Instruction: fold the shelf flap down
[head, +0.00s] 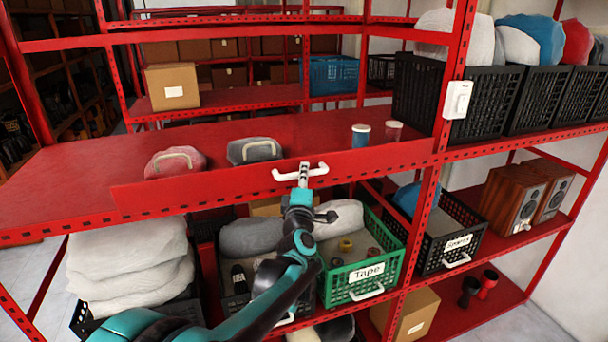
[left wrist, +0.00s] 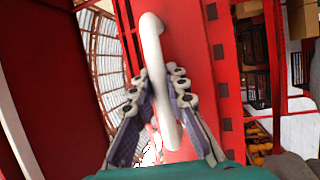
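The shelf flap (head: 220,180) is a long red panel along the front edge of the middle red shelf. It appears raised, covering the lower front of the items behind it. A white bar handle (head: 282,177) is on it; the handle also shows upright in the left wrist view (left wrist: 152,42). My left gripper (head: 304,172) is at the middle of the handle. In the left wrist view its fingers (left wrist: 160,88) lie on both sides of the bar and appear closed against it. My right gripper is in neither view.
Behind the flap stand a red bag (head: 175,162), a grey bag (head: 255,150) and two small cans (head: 361,136). Below are a green Tape crate (head: 362,270), a black crate (head: 455,243) and white sacks (head: 130,262). A red post (head: 424,205) stands right.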

